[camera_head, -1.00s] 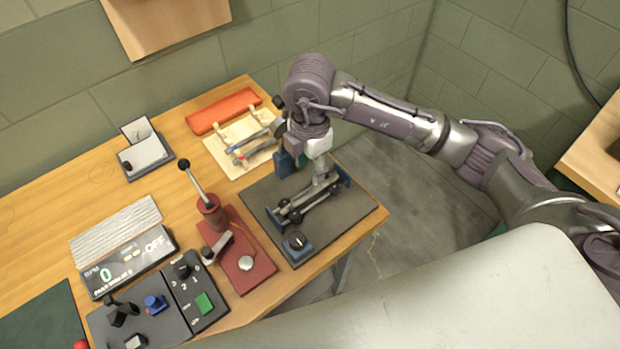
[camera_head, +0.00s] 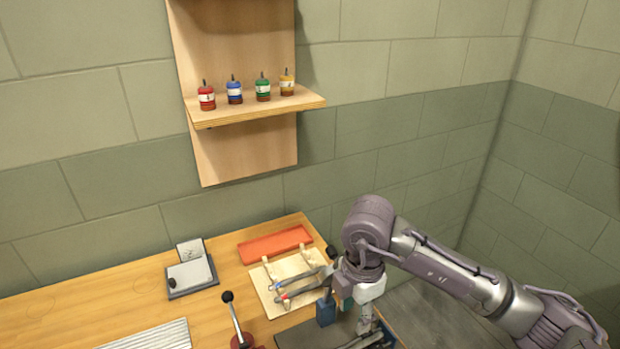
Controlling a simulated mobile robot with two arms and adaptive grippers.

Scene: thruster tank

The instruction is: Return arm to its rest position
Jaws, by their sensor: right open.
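My right arm comes in from the right, and its wrist bends down over the right end of the wooden table (camera_head: 75,312). My left gripper is not in view.
A lever (camera_head: 232,312) stands further left, near a notepad stand (camera_head: 192,275). A wall shelf (camera_head: 250,112) holds several small coloured bottles.

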